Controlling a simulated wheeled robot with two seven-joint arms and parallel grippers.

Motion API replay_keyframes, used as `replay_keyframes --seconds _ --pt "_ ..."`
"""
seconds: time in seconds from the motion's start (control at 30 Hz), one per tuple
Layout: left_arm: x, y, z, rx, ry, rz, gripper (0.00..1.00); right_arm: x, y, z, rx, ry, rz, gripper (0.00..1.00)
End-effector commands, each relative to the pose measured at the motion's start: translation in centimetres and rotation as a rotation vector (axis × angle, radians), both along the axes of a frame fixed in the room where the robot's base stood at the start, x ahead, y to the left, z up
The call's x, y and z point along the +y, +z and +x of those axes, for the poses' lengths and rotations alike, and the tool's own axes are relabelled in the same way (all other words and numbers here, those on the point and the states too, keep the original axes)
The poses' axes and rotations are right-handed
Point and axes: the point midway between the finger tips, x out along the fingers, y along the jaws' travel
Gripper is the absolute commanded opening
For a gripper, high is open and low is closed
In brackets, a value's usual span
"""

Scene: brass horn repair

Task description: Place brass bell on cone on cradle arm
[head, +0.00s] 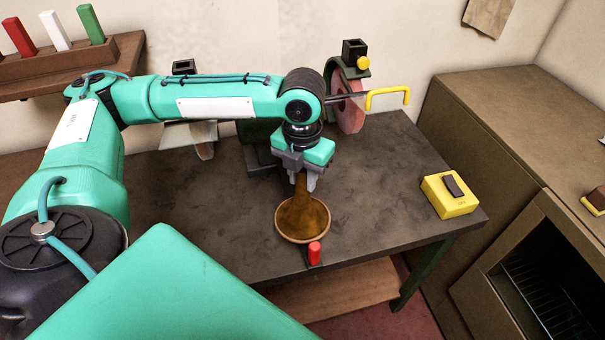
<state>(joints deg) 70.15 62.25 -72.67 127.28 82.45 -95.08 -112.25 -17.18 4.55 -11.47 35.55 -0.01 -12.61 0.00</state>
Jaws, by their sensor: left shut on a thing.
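The brass bell (308,214) is at the middle of the dark bench in the head view. Its narrow neck points up and its wide flare with a paler rim is lowest. My left gripper (299,182) points down with its fingers shut on the neck. I cannot tell whether the rim touches the bench. A red peg-like handle (314,253) stands close in front of the rim, by the bench's front edge. I cannot make out the cone or the cradle arm for certain. My right gripper is not in view.
A grinder-like machine with a pinkish wheel (350,108) and yellow handle (388,94) stands behind. A yellow switch box (449,195) sits at the bench's right. A pale pointed piece (204,146) shows behind my left arm. The bench (390,170) is clear between bell and box.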

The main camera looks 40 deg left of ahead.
Motion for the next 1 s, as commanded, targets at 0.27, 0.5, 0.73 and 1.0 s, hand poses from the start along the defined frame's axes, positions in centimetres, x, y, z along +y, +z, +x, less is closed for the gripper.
replay_keyframes --seconds 0.27,0.5,0.73,1.0 --pt "0.0 0.0 0.0 0.001 0.0 0.0 0.49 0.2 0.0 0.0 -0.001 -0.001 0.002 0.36" --pt "0.0 0.3 0.1 -0.002 0.0 0.0 0.49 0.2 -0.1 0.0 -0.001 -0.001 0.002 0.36" --pt "0.0 4.3 0.1 -0.005 0.0 -0.002 0.49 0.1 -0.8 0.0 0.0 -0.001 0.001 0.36" --pt "0.0 9.9 0.1 -0.004 -0.001 -0.002 0.49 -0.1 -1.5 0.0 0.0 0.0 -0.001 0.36"
